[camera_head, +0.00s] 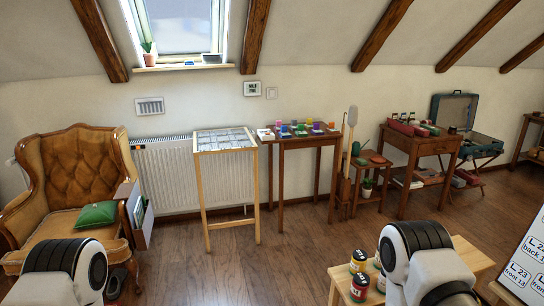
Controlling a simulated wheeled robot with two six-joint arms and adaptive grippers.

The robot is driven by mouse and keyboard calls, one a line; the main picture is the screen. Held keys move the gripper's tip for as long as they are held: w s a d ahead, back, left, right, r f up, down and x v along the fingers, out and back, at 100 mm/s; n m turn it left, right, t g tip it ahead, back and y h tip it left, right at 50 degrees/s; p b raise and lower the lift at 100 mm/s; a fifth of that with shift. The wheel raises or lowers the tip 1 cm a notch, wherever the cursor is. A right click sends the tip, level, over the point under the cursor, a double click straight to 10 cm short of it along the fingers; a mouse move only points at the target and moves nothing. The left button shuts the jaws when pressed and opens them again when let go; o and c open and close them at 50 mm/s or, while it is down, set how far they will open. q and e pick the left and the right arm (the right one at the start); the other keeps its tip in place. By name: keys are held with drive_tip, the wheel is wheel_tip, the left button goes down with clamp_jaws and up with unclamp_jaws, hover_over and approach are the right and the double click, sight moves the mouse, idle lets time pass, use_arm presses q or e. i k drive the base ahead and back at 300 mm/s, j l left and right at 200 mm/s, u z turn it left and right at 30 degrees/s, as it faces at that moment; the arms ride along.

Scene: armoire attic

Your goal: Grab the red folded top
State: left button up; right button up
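I cannot make out a red folded top for certain. A small red item (402,127) lies on the brown wooden table at the right, beside green items; it is too small to tell whether it is folded cloth. More reddish items (467,177) lie low down under the open suitcase. Only white and black links of my two arms show at the bottom left and bottom right. Neither gripper is in view.
A tan armchair (85,165) with a green cushion (96,215) stands left. A slim light stand (228,137) and a table of colourful items (300,137) line the wall. A wooden stool (340,278) with jars and a sign board (525,262) are near right. The middle floor is clear.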

sight(418, 130)
drive_tip(key=i+j, duration=0.2)
drive_tip(key=i, duration=0.3)
drive_tip(key=i+j, duration=0.2)
drive_tip(key=i, duration=0.35)
drive_tip(key=i+j, duration=0.15)
drive_tip(key=i, duration=0.35)
drive_tip(key=i+j+z, duration=0.1)
drive_tip(key=i, duration=0.4)
drive_tip(key=i+j, duration=0.35)
drive_tip(key=i, duration=0.15)
drive_tip(key=i+l+z, duration=0.4)
drive_tip(key=i, duration=0.15)
drive_tip(key=i+l+z, duration=0.1)
drive_tip(key=i+z, duration=0.3)
drive_tip(key=i, duration=0.2)
drive_tip(key=i+z, duration=0.4)
drive_tip(key=i, duration=0.2)
drive_tip(key=i+j+z, duration=0.4)
drive_tip(key=i, duration=0.2)
drive_tip(key=i+l+u, duration=0.1)
drive_tip(key=l, duration=0.3)
drive_tip(key=i+l+u, duration=0.1)
drive_tip(key=l, duration=0.3)
drive_tip(key=i+l+u, duration=0.1)
drive_tip(key=l, duration=0.3)
drive_tip(key=i+l+u, duration=0.1)
drive_tip(key=l, duration=0.35)
drive_tip(key=i+l+u, duration=0.15)
drive_tip(key=l, duration=0.25)
